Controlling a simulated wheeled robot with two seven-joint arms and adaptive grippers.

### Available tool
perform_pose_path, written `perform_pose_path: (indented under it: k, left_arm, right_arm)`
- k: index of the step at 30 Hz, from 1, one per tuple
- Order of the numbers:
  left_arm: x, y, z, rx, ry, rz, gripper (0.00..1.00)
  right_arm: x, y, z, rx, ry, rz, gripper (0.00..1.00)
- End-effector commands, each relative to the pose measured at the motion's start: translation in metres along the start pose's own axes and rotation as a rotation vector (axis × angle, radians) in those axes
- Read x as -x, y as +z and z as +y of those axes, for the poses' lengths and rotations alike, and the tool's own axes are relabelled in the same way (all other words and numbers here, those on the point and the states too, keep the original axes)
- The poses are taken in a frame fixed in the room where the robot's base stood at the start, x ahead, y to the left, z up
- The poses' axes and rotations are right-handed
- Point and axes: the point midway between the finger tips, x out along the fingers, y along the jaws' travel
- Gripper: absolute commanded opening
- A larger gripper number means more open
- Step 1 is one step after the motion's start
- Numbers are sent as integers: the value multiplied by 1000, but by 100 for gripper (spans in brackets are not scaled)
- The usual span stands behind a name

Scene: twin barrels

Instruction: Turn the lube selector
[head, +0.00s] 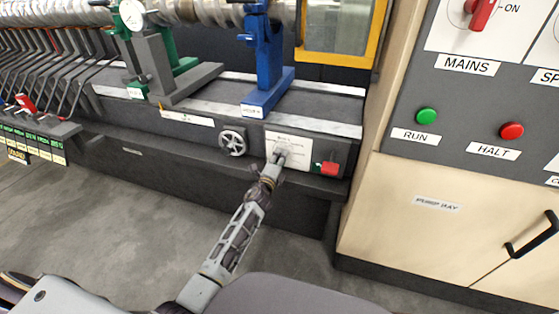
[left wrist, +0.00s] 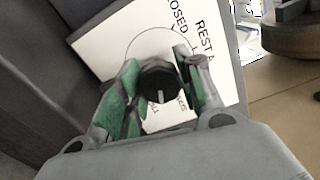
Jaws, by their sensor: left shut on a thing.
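The lube selector is a round black knob (left wrist: 159,82) with a pale pointer line, on a white plate (left wrist: 118,30) with printed words around it, partly hidden. In the head view the white plate (head: 300,148) is on the front of the machine bed. My left gripper (head: 279,156) is at the plate. In the left wrist view its green-padded fingers (left wrist: 158,92) are on both sides of the knob, shut on it. The gripper hides the knob in the head view. My right gripper is not in view.
A blue stand (head: 266,75) is above on the bed. A cabinet (head: 440,215) with RUN and HALT buttons stands at the right. The floor (head: 120,215) in front is clear.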

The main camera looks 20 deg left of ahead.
Motion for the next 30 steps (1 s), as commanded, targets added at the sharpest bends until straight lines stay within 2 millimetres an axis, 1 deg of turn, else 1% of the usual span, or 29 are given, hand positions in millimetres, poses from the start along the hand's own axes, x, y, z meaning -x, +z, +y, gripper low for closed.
perform_pose_path:
  k: [6,13,21,30]
  left_arm:
    - [0,-1,-1,-191,-3,2,12]
    - [0,-1,0,-338,-2,2,12]
    - [0,-2,0,-412,-2,3,12]
    - [0,-2,0,-419,-1,4,12]
  right_arm:
    - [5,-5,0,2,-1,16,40]
    - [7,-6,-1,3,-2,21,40]
    - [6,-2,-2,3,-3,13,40]
    - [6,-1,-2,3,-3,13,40]
